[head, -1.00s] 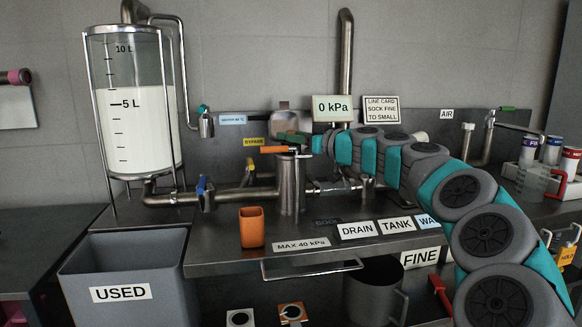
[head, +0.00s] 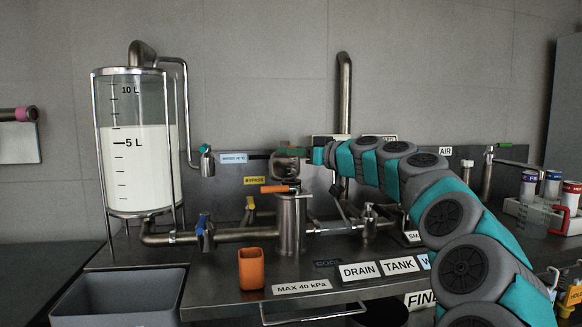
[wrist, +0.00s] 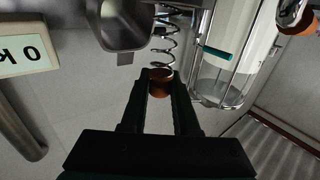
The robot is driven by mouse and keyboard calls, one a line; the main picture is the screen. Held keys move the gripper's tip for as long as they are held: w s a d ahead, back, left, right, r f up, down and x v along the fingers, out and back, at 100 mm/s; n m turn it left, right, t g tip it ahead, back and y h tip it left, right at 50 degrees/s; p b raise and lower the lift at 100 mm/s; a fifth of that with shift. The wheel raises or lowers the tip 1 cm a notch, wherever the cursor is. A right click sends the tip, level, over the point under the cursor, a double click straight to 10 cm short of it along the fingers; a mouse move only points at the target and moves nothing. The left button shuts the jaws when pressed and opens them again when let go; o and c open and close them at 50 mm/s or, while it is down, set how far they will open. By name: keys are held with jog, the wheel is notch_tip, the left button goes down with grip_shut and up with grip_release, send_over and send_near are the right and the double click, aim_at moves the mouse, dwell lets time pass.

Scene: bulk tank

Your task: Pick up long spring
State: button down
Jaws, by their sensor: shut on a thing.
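In the wrist view, my gripper (wrist: 160,76) is shut on a round orange-brown piece (wrist: 161,83) at the end of the long spring. The spring's thin metal coil (wrist: 168,42) stretches away from the fingertips. In that view, which is upside down, the coil appears to hang below the gripper. In the head view, my gripper (head: 290,152) is above the upright steel housing (head: 291,222). The spring cannot be made out clearly in the head view.
The glass tank (head: 139,150) with white liquid stands left. An orange lever (head: 279,189) sits by the housing top. An orange cup (head: 251,268) stands on the bench in front. A grey bin (head: 120,292) is at lower left. Pipes and valves run close around the housing.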

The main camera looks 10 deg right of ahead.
notch_tip(320, 180, up, 8)
jog(key=shift+w+f, duration=0.1)
jog(key=shift+r+p, duration=0.5)
jog(key=shift+r, duration=0.85)
jog(key=shift+a+r, duration=0.1)
jog(key=shift+r, duration=0.45)
